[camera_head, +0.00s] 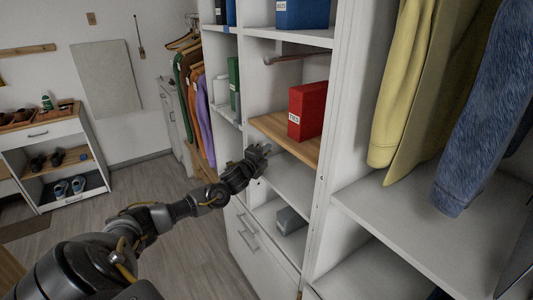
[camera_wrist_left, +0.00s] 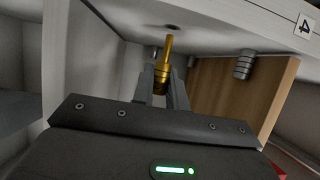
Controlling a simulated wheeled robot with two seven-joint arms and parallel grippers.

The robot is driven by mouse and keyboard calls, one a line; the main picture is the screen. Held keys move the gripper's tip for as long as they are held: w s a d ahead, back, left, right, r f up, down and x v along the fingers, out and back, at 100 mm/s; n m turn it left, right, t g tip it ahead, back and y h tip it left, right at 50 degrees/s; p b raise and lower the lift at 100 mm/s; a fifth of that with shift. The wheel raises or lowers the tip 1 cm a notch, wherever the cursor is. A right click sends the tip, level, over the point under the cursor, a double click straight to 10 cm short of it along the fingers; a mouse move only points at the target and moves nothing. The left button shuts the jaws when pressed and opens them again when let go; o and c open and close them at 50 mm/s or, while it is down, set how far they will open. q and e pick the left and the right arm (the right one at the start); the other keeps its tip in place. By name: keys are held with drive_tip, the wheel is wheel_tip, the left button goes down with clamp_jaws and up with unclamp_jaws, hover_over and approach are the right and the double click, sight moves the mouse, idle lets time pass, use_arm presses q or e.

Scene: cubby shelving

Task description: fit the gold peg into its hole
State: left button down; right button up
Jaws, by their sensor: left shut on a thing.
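The gold peg (camera_wrist_left: 165,62) is between the fingers of my left gripper (camera_wrist_left: 163,88) in the left wrist view. The fingers are shut on its thick end, and its thin end points at a white panel. A dark round hole (camera_wrist_left: 173,27) in that panel lies just beyond the peg's tip. The tip looks close to the hole; whether it touches the panel is hard to tell. In the head view my left gripper (camera_head: 258,155) is at the front of the cubby shelving, below the wooden shelf; the peg is too small to make out there. My right gripper is not in view.
A grey ribbed metal peg (camera_wrist_left: 243,65) sits on the white panel beside a wooden board (camera_wrist_left: 225,88). A red binder (camera_head: 307,110) stands on the wooden shelf (camera_head: 272,127). A grey box (camera_head: 290,220) lies lower down.

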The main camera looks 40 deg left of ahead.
use_arm(q)
drive_tip(key=shift+w+a+b, duration=0.25)
drive_tip(key=shift+a+b, duration=0.1)
drive_tip(key=shift+a, duration=0.5)
drive_tip(key=shift+w+a+b, duration=0.2)
drive_tip(key=shift+a+b, duration=0.15)
drive_tip(key=shift+a, duration=0.45)
drive_tip(key=c, duration=1.3)
unclamp_jaws()
drive_tip(key=shift+s, duration=0.15)
drive_tip(key=shift+s+d+f+b, duration=0.1)
drive_tip(key=shift+s+d+b, duration=0.25)
drive_tip(key=shift+s, duration=1.4)
drive_tip(key=shift+s+d+r+b, duration=0.15)
drive_tip(key=shift+s+b, duration=0.4)
drive_tip(key=shift+s, duration=1.15)
drive_tip(key=shift+s+d+f+b, duration=0.2)
drive_tip(key=shift+s+b, duration=0.25)
drive_tip(key=shift+s, duration=1.3)
